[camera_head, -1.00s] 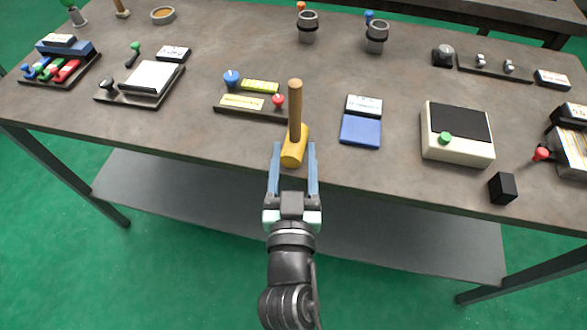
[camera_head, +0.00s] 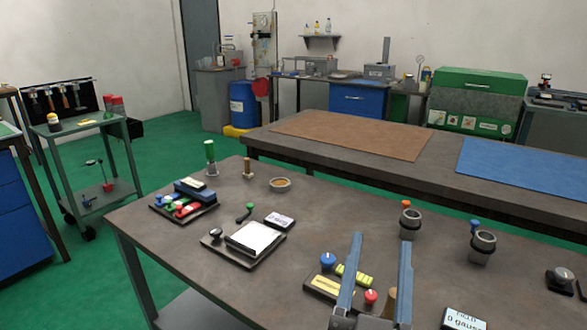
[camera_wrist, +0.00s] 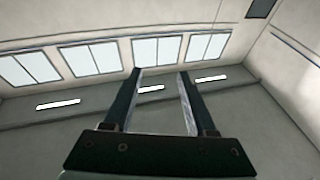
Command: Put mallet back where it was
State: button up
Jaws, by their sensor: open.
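The mallet shows in the head view only as a bit of its brown wooden handle (camera_head: 390,303) at the lower edge, on the near part of the workbench (camera_head: 190,270). Its yellow head is hidden or out of frame. My gripper (camera_head: 381,240) is open, its two blue-grey fingers pointing up in front of the bench, with nothing between the tips. In the wrist view the open fingers (camera_wrist: 160,72) frame only wall and windows.
The grey cart (camera_head: 85,128) stands left of the bench on green floor. Close to my fingers are a blue knob (camera_head: 328,261), a red knob (camera_head: 371,297) and a grey cup (camera_head: 410,223). A second table (camera_head: 275,143) stands behind.

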jog(key=s+a+r+n+t+y, duration=0.1)
jog(key=s+a+r+t+y, duration=0.1)
jog(key=r, duration=0.7)
jog(key=s+a+r+n+t+y, duration=0.1)
jog(key=s+a+r+t+y, duration=0.1)
jog(key=r, duration=0.7)
jog(key=s+a+r+n+t+y, duration=0.2)
jog(key=a+r, duration=0.4)
jog(key=r, duration=0.3)
jog(key=shift+s+t+y, duration=0.3)
jog(key=shift+s+y, duration=0.1)
jog(key=shift+s, duration=0.3)
jog(key=shift+r, duration=0.15)
